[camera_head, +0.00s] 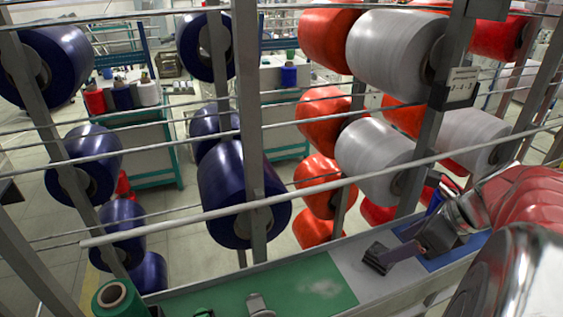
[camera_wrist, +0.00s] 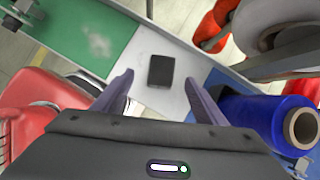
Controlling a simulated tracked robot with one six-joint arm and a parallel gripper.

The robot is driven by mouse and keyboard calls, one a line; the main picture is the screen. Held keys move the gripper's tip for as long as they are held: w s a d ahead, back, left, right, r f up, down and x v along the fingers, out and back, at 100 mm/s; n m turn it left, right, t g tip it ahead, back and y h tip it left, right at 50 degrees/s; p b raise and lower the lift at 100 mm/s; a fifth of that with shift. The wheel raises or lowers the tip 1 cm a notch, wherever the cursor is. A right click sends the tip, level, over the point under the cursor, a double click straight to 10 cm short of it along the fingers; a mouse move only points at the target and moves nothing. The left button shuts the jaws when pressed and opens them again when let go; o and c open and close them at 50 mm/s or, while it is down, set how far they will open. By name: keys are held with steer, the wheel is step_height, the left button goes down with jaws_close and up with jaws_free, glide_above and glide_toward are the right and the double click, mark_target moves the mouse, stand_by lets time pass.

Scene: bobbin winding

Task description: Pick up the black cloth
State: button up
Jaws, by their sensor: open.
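The black cloth (camera_wrist: 161,71) is a small dark square. In the wrist view it lies flat on the pale grey middle section (camera_wrist: 152,98) of a bench, between a green and a blue section. In the head view the cloth (camera_head: 376,258) is a dark patch just left of my gripper's fingers. My gripper (camera_wrist: 160,78) is open and empty. Its two purple-grey fingers point toward the cloth, with the cloth between and a little beyond their tips. In the head view my gripper (camera_head: 410,248) is low over the bench, partly hidden by its own wrist.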

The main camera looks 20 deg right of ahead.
steer(key=shift+x, duration=1.35)
steer(key=shift+f, duration=0.1)
steer(key=shift+x, duration=2.55)
steer(key=shift+d, duration=0.2)
steer(key=c, duration=1.2)
step_height(320, 180, up, 10)
